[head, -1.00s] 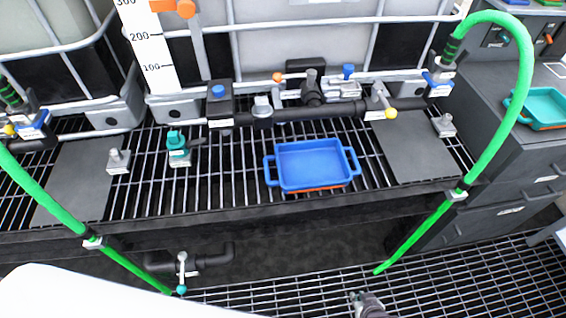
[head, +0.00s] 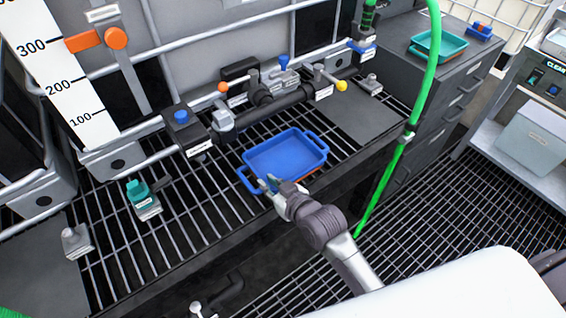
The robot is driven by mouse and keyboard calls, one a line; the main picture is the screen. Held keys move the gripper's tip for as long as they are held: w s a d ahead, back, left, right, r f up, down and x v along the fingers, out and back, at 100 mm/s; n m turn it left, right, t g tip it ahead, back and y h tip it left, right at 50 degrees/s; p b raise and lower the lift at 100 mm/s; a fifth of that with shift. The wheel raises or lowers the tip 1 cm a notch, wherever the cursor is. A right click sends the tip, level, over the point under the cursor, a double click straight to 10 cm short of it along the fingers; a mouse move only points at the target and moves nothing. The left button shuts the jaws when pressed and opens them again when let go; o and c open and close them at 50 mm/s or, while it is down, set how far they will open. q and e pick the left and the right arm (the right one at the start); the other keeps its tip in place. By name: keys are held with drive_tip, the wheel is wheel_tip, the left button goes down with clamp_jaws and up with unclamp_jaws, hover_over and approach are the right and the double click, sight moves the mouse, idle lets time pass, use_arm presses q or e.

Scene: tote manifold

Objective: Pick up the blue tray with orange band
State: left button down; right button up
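The blue tray (head: 288,154) sits on the black grating in the middle of the head view, with a handle at each end. A strip of its orange band shows low on its near right side. My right gripper (head: 268,186) reaches in from the lower right to the tray's near left edge, close to the left handle. Its fingers look parted, and I see nothing held between them. I cannot tell whether the fingers touch the tray. My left gripper is not in view.
A dark pipe manifold (head: 285,112) with valves runs behind the tray. A teal valve (head: 140,196) stands on the grating to the left. A green hose (head: 392,165) hangs to the right. A teal tray (head: 439,46) lies on the grey cabinet (head: 455,85).

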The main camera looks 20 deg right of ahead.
sight(259, 175)
drive_tip(key=shift+w+a+f, duration=0.2)
drive_tip(key=shift+w+a, duration=0.1)
drive_tip(key=shift+w, duration=0.25)
drive_tip(key=shift+w+a+f, duration=0.15)
drive_tip(key=shift+w+f, duration=0.05)
drive_tip(key=shift+w, duration=0.25)
drive_tip(key=x, duration=0.4)
drive_tip(key=shift+w+f, duration=0.15)
drive_tip(key=shift+w, duration=0.25)
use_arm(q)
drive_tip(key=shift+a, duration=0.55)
use_arm(e)
clamp_jaws()
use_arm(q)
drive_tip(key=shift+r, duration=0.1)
